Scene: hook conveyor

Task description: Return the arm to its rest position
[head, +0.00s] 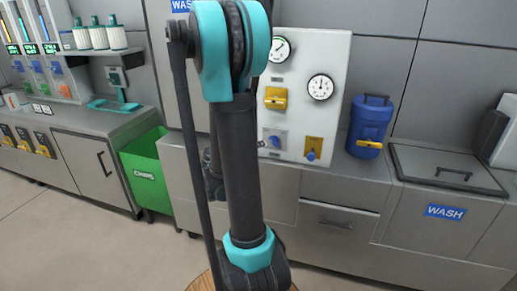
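My own arm stands upright through the middle of the head view, dark grey with teal joints. A large joint is at the top and a lower one is near the bottom edge. A dark part shows just behind the arm at mid-height; I cannot tell what it is. I see no gripper fingers, so whether my gripper is open or holds anything is hidden.
Behind the arm is a grey counter with a gauge panel (307,140), a blue canister (369,127) and a lidded WASH basin (447,170). A green CHIPS bin (148,175) stands on the left. The floor at lower left (80,240) is clear.

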